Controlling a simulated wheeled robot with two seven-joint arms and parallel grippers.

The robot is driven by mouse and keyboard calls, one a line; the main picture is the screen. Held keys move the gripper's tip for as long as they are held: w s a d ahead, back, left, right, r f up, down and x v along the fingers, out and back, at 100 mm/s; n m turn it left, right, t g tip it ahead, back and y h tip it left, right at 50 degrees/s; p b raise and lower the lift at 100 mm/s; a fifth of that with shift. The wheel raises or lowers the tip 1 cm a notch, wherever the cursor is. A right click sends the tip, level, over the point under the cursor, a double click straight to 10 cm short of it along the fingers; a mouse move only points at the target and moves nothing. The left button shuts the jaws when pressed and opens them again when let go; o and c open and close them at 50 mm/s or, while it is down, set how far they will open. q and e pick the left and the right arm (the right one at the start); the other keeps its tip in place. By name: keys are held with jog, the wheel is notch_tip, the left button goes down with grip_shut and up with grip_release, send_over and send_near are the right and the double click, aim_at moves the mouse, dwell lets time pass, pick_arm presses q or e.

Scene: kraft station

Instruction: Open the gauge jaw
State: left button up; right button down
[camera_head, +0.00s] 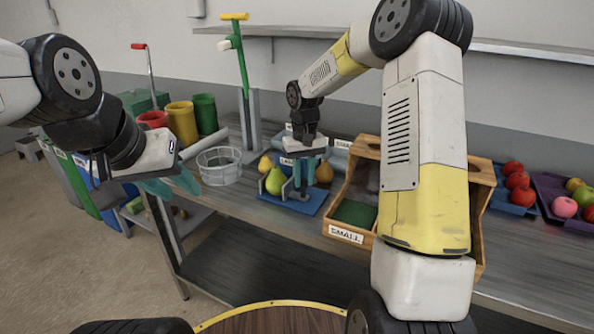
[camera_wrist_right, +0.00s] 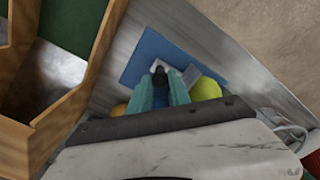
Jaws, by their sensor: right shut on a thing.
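The gauge stands on a blue base plate (camera_head: 318,205) on the workbench. My right gripper (camera_head: 300,182) is over it, pointing down. In the right wrist view my right gripper's teal fingers (camera_wrist_right: 161,88) are shut on a small dark part of the gauge (camera_wrist_right: 160,70). The fingers and the wrist hide most of the gauge, so I cannot tell how wide its jaw is. A green pear (camera_head: 275,181) and a brown pear (camera_head: 323,172) are beside the gauge. My left gripper (camera_head: 172,186) is open and empty, in front of the bench's left end.
A wooden sorting box (camera_head: 346,234) marked SMALL stands right of the gauge. A wire basket (camera_head: 219,167) is to its left. A green stand with a yellow handle (camera_head: 234,17) rises behind. Trays of fruit (camera_head: 548,187) lie far right. Yellow (camera_head: 182,122) and green bins stand at the left.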

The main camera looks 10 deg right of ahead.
jog(key=shift+s+d, duration=0.4)
jog(key=shift+d, duration=0.2)
jog(key=shift+s+d, duration=0.35)
jog(key=shift+d, duration=0.2)
jog(key=c, duration=1.2)
grip_release()
notch_tip(320, 180, up, 8)
jog(key=s+r+t+y, duration=0.1)
jog(key=s+r+t, duration=0.2)
jog(key=s, duration=1)
jog(key=s+r+m+t+y, duration=0.1)
jog(key=s+r+t, duration=0.2)
jog(key=s, duration=1)
notch_tip(320, 180, up, 4)
jog(key=shift+d+f+m, duration=0.15)
jog(key=shift+d+m, duration=0.15)
